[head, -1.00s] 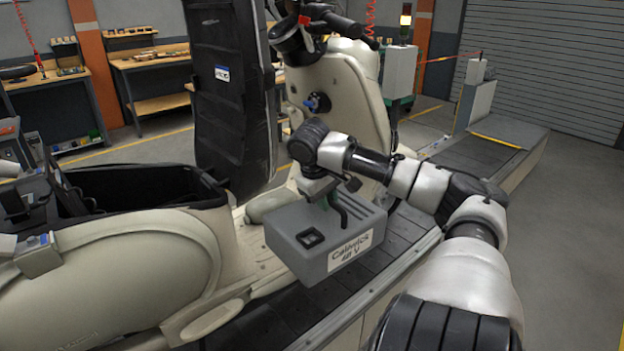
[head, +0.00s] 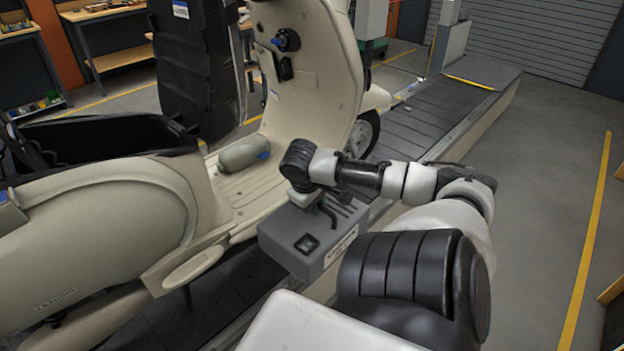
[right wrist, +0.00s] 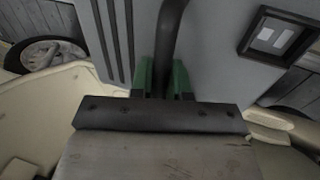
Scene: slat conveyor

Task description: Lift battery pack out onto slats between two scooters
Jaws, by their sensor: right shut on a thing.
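The battery pack (head: 303,244) is a grey box with a white label, a dark socket and a handle on top. My right gripper (right wrist: 163,78) is shut on the handle; its green fingers sit either side of the dark bar. In the head view the pack is outside the cream scooter (head: 110,225), beside its footboard and over the conveyor's near side. I cannot tell whether its base touches the slats (head: 225,300). The scooter's black seat (head: 195,65) stands raised and its dark storage well (head: 100,145) is open. My left gripper is out of view.
A rounded grey-green object (head: 243,152) lies on the scooter's footboard. Bare slats (head: 440,115) run on beyond the front wheel (head: 363,135). Clear floor with a yellow line (head: 590,225) is on the right. Workbenches stand behind.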

